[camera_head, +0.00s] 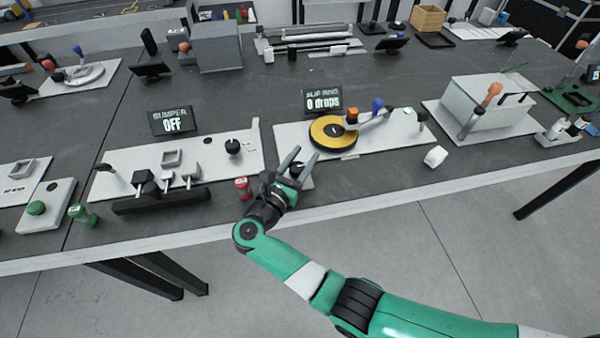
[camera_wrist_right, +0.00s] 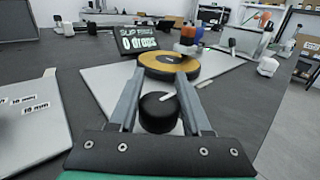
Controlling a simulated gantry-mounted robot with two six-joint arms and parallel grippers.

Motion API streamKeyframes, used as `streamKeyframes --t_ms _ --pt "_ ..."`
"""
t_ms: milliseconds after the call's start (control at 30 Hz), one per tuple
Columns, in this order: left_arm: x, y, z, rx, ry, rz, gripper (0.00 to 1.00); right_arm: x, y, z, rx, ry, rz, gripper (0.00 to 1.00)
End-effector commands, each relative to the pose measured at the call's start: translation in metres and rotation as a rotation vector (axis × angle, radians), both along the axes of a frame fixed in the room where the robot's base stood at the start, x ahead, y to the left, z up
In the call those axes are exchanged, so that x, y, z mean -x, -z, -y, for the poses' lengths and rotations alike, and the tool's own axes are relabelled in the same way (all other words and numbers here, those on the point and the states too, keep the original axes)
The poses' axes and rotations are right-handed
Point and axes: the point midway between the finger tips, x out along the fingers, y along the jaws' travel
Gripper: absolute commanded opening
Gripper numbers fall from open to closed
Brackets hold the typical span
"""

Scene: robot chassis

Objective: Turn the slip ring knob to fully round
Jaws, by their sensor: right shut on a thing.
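The slip ring knob (camera_wrist_right: 158,113) is black and round, with a white mark on its top pointing to the upper right in the wrist view. My right gripper (camera_wrist_right: 158,100) is shut on it, one finger on each side. In the head view the right gripper (camera_head: 303,158) is at the left front of the slip ring's white board (camera_head: 377,140), and the knob is mostly hidden by the fingers. The yellow-and-black slip ring disc (camera_head: 333,133) lies beyond the knob. Behind it, the display (camera_head: 323,102) reads "SLIP RING 0 drops". My left gripper is not in view.
The bumper board (camera_head: 120,167) with its "OFF" display (camera_head: 172,122) is to the left. A red-capped item (camera_head: 243,187) stands close left of my right gripper. A white cap (camera_head: 435,157) lies to the right near the table edge. An orange-and-blue-topped arm (camera_head: 377,106) reaches over the disc.

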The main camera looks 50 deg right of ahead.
Motion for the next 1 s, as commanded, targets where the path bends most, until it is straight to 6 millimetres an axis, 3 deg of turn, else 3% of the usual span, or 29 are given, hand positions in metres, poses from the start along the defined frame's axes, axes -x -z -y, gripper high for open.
streamKeyframes --t_ms 33,100,500,933,967,1000 --pt "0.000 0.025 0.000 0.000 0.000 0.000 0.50 -0.001 0.011 0.000 0.000 0.031 0.005 0.00" --pt "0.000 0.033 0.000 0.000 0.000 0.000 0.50 0.001 0.008 0.000 -0.003 0.076 0.002 0.00" --pt "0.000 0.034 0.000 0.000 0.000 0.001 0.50 0.007 0.002 0.001 -0.005 0.215 -0.004 0.00" --pt "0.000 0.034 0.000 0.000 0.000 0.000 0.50 0.008 0.001 0.001 -0.001 0.224 -0.002 0.00" --pt "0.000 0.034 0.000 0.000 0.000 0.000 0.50 0.008 0.001 0.001 -0.001 0.224 -0.002 0.52" --pt "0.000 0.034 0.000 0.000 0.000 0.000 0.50 0.008 0.001 0.001 -0.001 0.224 -0.002 0.59"
